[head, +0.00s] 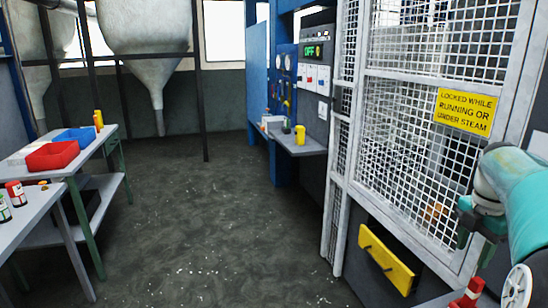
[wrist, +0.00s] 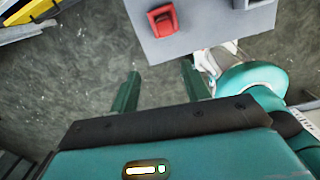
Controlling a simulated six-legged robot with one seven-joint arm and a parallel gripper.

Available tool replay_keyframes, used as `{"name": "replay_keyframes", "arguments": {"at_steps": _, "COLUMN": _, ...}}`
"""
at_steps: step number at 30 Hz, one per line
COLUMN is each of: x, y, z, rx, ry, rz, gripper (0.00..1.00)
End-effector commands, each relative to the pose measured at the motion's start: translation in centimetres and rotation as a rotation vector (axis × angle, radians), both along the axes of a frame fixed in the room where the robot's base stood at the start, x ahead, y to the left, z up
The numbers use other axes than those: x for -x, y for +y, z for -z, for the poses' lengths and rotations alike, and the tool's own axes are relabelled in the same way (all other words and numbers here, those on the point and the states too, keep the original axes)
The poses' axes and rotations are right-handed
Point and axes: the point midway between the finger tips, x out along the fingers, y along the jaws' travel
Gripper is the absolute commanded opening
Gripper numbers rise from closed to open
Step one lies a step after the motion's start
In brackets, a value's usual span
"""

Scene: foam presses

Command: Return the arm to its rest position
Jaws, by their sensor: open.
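My gripper (wrist: 159,72) shows in the wrist view with its two green fingers well apart and nothing between them. Its fingertips are just short of the edge of a grey shelf or table (wrist: 205,38), over the dark floor. In the head view my teal arm (head: 525,190) is bent at the right edge, in front of the mesh cage. How far it is from the cage I cannot tell.
A red object (wrist: 163,20) sits on the grey surface. The middle floor is clear.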

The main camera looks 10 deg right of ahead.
Motion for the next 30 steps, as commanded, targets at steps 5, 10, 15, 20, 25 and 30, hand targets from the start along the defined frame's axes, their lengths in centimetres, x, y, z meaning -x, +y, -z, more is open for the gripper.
{"name": "replay_keyframes", "arguments": {"at_steps": 5, "x": -1.9, "y": 9.0, "z": -1.4, "rx": 0.065, "ry": -0.061, "rz": 0.232, "gripper": 0.47}}
{"name": "replay_keyframes", "arguments": {"at_steps": 10, "x": -1.6, "y": 16.9, "z": -1.7, "rx": 0.080, "ry": -0.161, "rz": 0.492, "gripper": 0.47}}
{"name": "replay_keyframes", "arguments": {"at_steps": 15, "x": 0.1, "y": 23.9, "z": -1.2, "rx": 0.036, "ry": -0.275, "rz": 0.755, "gripper": 0.47}}
{"name": "replay_keyframes", "arguments": {"at_steps": 20, "x": 2.7, "y": 29.5, "z": -0.1, "rx": -0.065, "ry": -0.367, "rz": 1.001, "gripper": 0.47}}
{"name": "replay_keyframes", "arguments": {"at_steps": 25, "x": 6.0, "y": 34.3, "z": 1.9, "rx": -0.226, "ry": -0.421, "rz": 1.256, "gripper": 0.47}}
{"name": "replay_keyframes", "arguments": {"at_steps": 30, "x": 8.4, "y": 37.1, "z": 3.8, "rx": -0.367, "ry": -0.417, "rz": 1.444, "gripper": 0.47}}
